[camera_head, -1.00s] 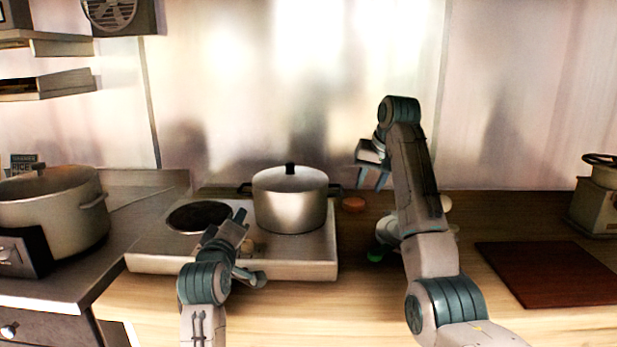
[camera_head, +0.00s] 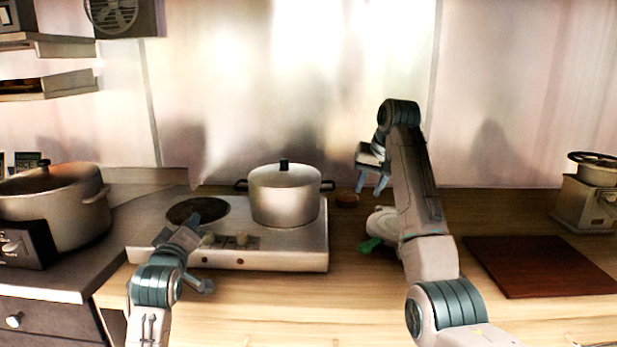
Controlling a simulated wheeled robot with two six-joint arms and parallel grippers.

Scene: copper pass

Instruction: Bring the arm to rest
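My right arm rises at the right of centre. Its gripper (camera_head: 370,188) hangs fingers down, with a gap between the two fingers and nothing seen between them. It is right of the steel pot and above the counter. My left arm comes in low on the left. Its gripper (camera_head: 188,232) is at the front left of the cooktop, over its edge in the picture. Its fingers are seen from behind, so their opening is unclear. A lidded steel pot (camera_head: 285,199) stands on the right side of the cooktop (camera_head: 300,255); the left burner (camera_head: 197,211) is bare.
A pale thing with a green end (camera_head: 371,244) is partly hidden behind my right arm. A small brown round thing (camera_head: 346,200) lies near the pot. A dark red board (camera_head: 540,264) and a metal appliance (camera_head: 588,203) are at right. A large pot (camera_head: 55,205) stands at left.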

